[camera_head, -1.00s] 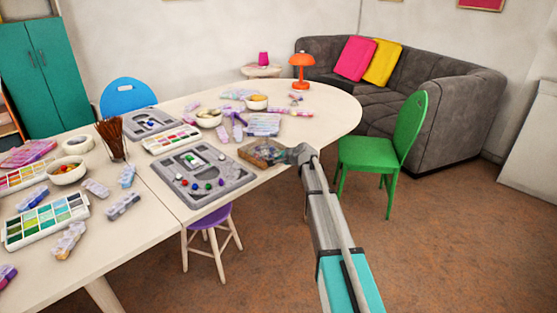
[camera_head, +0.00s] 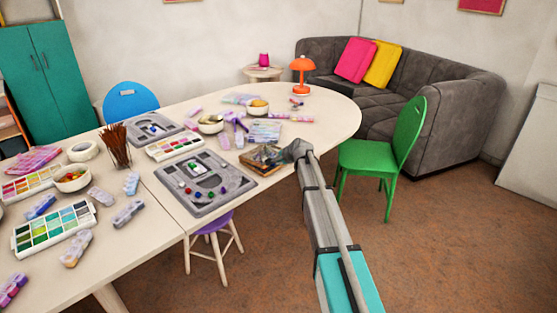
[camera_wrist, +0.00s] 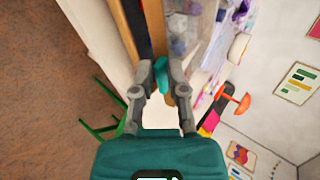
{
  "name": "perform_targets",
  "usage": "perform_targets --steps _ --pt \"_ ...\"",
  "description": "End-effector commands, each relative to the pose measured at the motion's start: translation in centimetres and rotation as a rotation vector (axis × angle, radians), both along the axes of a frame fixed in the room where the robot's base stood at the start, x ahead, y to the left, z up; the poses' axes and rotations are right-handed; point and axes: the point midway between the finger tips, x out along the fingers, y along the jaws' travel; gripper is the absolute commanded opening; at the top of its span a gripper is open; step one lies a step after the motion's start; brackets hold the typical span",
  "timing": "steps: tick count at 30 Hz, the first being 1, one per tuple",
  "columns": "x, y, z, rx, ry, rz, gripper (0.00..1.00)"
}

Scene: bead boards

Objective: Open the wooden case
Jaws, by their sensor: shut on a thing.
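The wooden case (camera_head: 262,160) lies near the right-hand front edge of the table, with coloured contents or a patterned top showing. My gripper (camera_head: 292,151) is at its right side. In the wrist view the case (camera_wrist: 154,26) shows as brown wooden strips with a dark gap between them. There my gripper (camera_wrist: 161,70) is shut on a small teal tab (camera_wrist: 161,76) at the case's edge. Whether the lid is slightly raised is hard to tell. The far side of the case is hidden in the wrist view.
The bead board (camera_head: 200,183) lies left of the case on the table (camera_head: 320,125). Bowls, paint sets and bead tubes crowd the table behind and left. A green chair (camera_head: 380,155) stands right of my arm. A purple stool (camera_head: 213,228) is below the table edge.

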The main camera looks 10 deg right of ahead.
Motion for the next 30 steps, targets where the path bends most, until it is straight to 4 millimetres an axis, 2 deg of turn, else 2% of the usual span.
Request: perform_targets --steps 4,20,30 --pt "0.2 0.1 0.8 -0.016 0.021 0.0 0.0" --pt "0.2 0.1 0.8 -0.024 0.035 -0.002 0.0" --pt "0.6 0.4 2.1 -0.056 0.079 0.001 0.0"
